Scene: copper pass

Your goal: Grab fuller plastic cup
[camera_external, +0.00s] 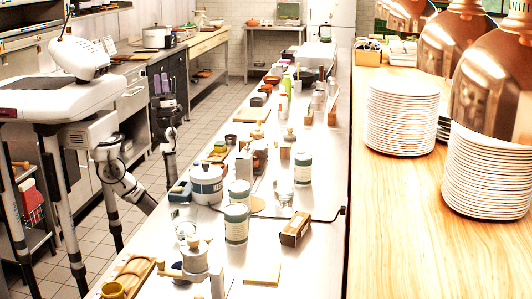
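A clear cup (184,222) stands on the near left part of the steel counter, behind a pale grinder-like item. A second clear cup (285,190) stands further right, next to a white and green canister. Both look upright; how full each is cannot be told at this size. My gripper (161,82) is raised to the left of the counter, away from both cups. Its two pale lavender fingers point up with a narrow gap between them, and nothing shows between them.
The steel counter (330,255) is crowded with white and green canisters (236,224), a white pot (206,185), a wooden box (295,229) and a pale yellow pad (262,272). Plate stacks (401,115) stand on the wooden counter at right. Tiled floor (215,110) lies left.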

